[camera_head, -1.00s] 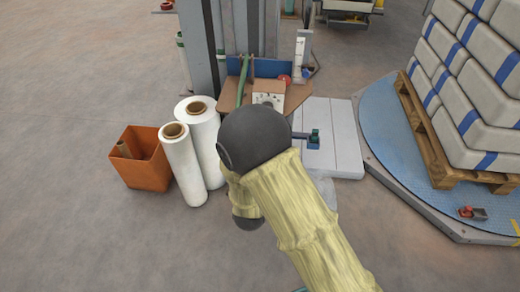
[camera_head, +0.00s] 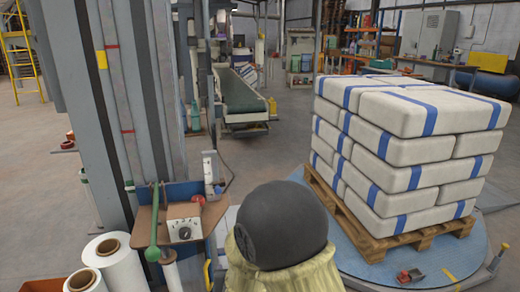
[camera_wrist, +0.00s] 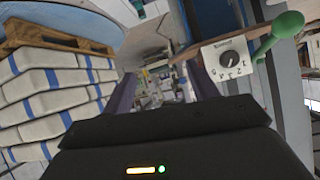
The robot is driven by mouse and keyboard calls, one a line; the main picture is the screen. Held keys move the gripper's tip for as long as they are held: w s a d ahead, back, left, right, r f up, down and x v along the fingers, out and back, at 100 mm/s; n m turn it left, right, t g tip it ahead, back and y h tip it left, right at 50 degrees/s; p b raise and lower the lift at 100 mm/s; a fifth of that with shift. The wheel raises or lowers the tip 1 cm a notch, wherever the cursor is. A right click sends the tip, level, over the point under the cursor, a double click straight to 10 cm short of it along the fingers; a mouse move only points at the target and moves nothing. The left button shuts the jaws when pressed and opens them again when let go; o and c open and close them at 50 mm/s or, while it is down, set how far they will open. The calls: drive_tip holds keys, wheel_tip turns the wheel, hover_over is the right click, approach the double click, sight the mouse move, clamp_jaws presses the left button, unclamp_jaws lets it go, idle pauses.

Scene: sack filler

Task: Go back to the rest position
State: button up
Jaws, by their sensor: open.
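My gripper (camera_wrist: 163,88) shows in the wrist view, its two fingers standing apart beyond the dark wrist housing, with nothing seen between them. That view is upside down. In the head view my arm's dark rounded joint and yellow cover fill the bottom middle, and my gripper is hidden. A control panel (camera_head: 184,222) with a dial and a green-knobbed lever (camera_head: 153,222) stands left of the arm. The dial box (camera_wrist: 229,62) and green knob (camera_wrist: 288,23) also show in the wrist view, to the right of the fingers.
Sacks with blue bands (camera_head: 405,150) are stacked on a wooden pallet (camera_head: 375,246) on a blue turntable (camera_head: 455,262) at right. White film rolls (camera_head: 115,262) stand at lower left, beside a grey column (camera_head: 110,100). A conveyor (camera_head: 238,92) is farther back. Open floor lies between.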

drive_tip(key=s+d+r+m+g+h, duration=0.15)
drive_tip(key=s+d+g, duration=0.25)
drive_tip(key=s+d, duration=0.6)
drive_tip(key=s+d+r+n+g+h, duration=0.15)
drive_tip(key=s+d+g, duration=0.45)
drive_tip(key=d, duration=0.7)
wheel_tip(320, 180, up, 37)
drive_tip(key=s+m+t+p, duration=0.1)
drive_tip(key=p, duration=3.5)
drive_tip(key=shift+a+f+y, duration=0.2)
drive_tip(key=shift+y, duration=0.1)
